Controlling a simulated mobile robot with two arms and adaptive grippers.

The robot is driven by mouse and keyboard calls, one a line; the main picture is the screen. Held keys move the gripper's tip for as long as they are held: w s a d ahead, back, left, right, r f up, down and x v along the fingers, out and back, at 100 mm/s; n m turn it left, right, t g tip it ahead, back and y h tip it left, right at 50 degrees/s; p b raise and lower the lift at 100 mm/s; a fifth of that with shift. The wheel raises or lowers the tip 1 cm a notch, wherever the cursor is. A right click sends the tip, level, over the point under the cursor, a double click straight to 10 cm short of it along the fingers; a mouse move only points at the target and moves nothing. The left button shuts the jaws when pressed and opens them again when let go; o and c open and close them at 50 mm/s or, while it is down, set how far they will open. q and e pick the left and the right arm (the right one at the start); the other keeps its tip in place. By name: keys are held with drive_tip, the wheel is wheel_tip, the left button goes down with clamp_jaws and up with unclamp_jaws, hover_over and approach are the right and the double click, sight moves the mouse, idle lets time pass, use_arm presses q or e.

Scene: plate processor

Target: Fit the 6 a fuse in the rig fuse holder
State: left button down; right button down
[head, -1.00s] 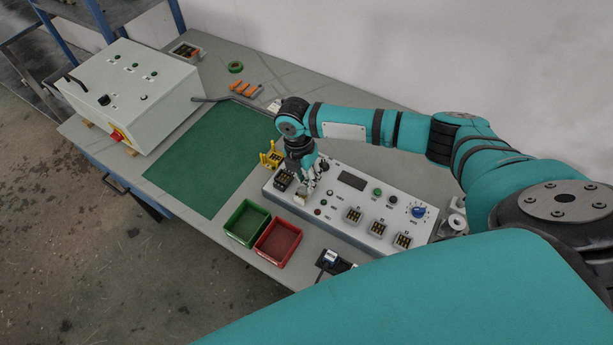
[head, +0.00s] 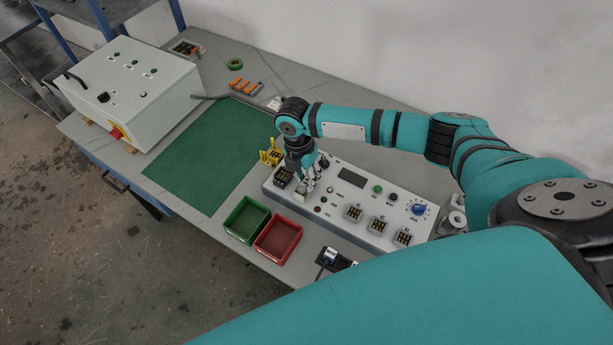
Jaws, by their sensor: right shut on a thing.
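My right gripper (head: 305,186) points down at the left end of the white test rig (head: 345,205). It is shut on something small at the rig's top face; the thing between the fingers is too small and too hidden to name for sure. A dark socket block (head: 283,177) sits on the rig just left of the gripper. The rig fuse holder cannot be told apart with certainty; the fingers cover part of that area. My left gripper is not in view.
A green bin (head: 246,220) and a red bin (head: 278,241) stand in front of the rig. A yellow rack (head: 271,153) stands behind its left end. The green mat (head: 205,155) is clear. A grey control cabinet (head: 130,95) stands at the left.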

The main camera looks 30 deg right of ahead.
drive_tip(key=shift+s+f, duration=0.1)
drive_tip(key=c, duration=1.1)
unclamp_jaws()
drive_tip(key=shift+f, duration=0.1)
drive_tip(key=shift+r, duration=0.2)
drive_tip(key=r, duration=0.4)
drive_tip(key=w+r, duration=0.1)
drive_tip(key=r, duration=0.2)
drive_tip(key=a+r, duration=0.1)
drive_tip(key=r, duration=0.3)
drive_tip(key=shift+w+r, duration=0.3)
